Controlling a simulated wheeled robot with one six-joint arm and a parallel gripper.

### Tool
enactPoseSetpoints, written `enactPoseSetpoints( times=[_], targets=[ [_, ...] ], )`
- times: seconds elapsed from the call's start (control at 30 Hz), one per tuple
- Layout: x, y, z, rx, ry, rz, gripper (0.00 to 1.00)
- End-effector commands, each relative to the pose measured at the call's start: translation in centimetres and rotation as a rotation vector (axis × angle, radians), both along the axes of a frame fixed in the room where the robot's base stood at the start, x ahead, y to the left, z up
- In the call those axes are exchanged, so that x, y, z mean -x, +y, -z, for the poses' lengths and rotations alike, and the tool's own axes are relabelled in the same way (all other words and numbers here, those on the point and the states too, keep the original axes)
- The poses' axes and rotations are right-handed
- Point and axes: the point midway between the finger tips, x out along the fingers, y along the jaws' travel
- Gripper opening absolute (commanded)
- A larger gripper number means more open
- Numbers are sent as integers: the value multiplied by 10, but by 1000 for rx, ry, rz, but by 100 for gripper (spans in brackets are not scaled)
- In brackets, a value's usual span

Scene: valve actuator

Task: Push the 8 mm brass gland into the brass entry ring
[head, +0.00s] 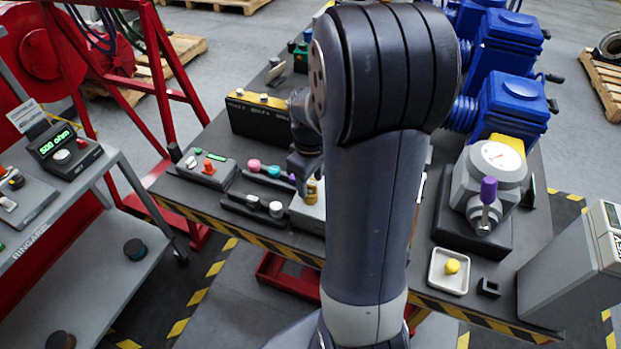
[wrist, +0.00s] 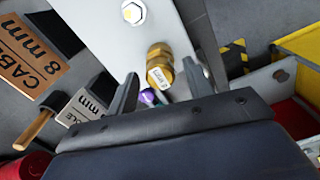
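My gripper (wrist: 160,70) is open, with one finger on each side of this fitting and visible gaps to both. I cannot tell which brass part is the entry ring. In the head view my gripper (head: 306,168) is just above the brass fitting (head: 311,192) at the pale block (head: 305,214); my arm hides much of this.
A plate marked CABLE 8 mm (wrist: 32,50) lies left in the wrist view. In the head view, a black-and-yellow box (head: 262,118), a grey button box (head: 205,168) and rows of coloured plugs (head: 268,172) crowd the bench. A valve actuator (head: 490,180) and white tray (head: 449,283) stand right.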

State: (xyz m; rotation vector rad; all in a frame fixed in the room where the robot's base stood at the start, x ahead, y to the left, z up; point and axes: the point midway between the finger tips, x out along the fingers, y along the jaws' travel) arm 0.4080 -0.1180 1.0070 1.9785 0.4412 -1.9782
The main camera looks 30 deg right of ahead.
Motion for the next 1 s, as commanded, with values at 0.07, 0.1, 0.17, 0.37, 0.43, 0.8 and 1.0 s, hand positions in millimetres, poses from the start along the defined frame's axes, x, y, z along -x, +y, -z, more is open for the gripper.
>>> enactPoseSetpoints(
  times=[0.07, 0.1, 0.17, 0.37, 0.43, 0.8, 1.0],
  targets=[
    [0, 0, 0, 0, 0, 0, 54],
    [0, 0, 0, 0, 0, 0, 54],
    [0, 0, 0, 0, 0, 0, 54],
    [0, 0, -5, 0, -1, 0, 54],
    [-1, 0, -14, 1, -4, 0, 54],
    [0, 0, -85, 1, -4, 0, 54],
    [0, 0, -105, 0, -1, 0, 54]
  ],
)
